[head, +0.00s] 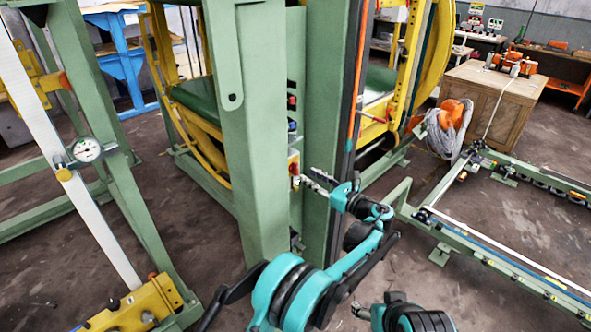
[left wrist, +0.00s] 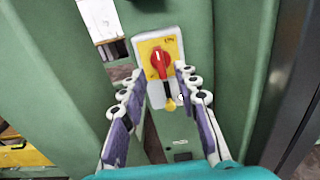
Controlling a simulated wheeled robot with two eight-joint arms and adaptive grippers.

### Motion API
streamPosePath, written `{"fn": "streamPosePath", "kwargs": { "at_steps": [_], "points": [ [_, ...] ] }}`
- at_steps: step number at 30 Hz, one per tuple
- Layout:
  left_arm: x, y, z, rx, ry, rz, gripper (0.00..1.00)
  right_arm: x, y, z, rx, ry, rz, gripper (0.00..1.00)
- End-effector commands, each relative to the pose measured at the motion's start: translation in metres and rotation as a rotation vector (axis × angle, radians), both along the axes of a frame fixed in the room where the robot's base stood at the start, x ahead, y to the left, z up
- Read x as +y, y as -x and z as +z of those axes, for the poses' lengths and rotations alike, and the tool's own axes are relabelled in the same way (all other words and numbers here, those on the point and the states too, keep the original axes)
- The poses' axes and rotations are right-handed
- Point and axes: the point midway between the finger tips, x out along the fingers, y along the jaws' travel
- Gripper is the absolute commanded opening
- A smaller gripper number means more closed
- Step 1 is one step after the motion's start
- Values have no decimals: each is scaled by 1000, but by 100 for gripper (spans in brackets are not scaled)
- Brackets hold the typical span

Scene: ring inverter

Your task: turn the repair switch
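The repair switch (left wrist: 160,62) is a red rotary knob on a yellow plate, fixed to the green machine column. A small yellow piece hangs just below the knob. In the head view the switch (head: 293,165) is small and seen from the side, on the column's right-hand face. My left gripper (left wrist: 182,82) is open, its two fingers spread to the left and right below the knob, with the tips near the plate's lower part. In the head view my left gripper (head: 305,181) reaches in close to the switch. Whether the fingers touch it, I cannot tell.
The green column (head: 249,130) stands directly beside the switch. A black and orange vertical strip (head: 352,90) runs close to my left wrist. A white label (left wrist: 101,20) is above left of the switch. A low green rail frame (head: 480,235) lies at right.

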Motion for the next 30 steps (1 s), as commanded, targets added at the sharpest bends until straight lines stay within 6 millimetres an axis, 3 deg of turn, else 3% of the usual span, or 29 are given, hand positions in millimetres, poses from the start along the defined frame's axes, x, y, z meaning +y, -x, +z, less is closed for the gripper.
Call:
{"fn": "streamPosePath", "kwargs": {
  "at_steps": [9, 20, 21, 24, 30],
  "points": [
    [35, -35, -2, 0, 1, 0, 31, 0, 0, -15, 0, 0, 0, 67],
    [41, -41, 0, -1, 2, 0, 31, 0, 0, -16, 0, 0, 0, 67],
    [41, -41, 0, -1, 2, 0, 28, 0, 0, -16, 0, 0, 0, 67],
    [41, -41, 0, -1, 2, 0, 2, 0, 0, -16, 0, 0, 0, 67],
    [41, -41, 0, -1, 2, 0, 0, 0, 0, -16, 0, 0, 0, 67]
  ]
}}
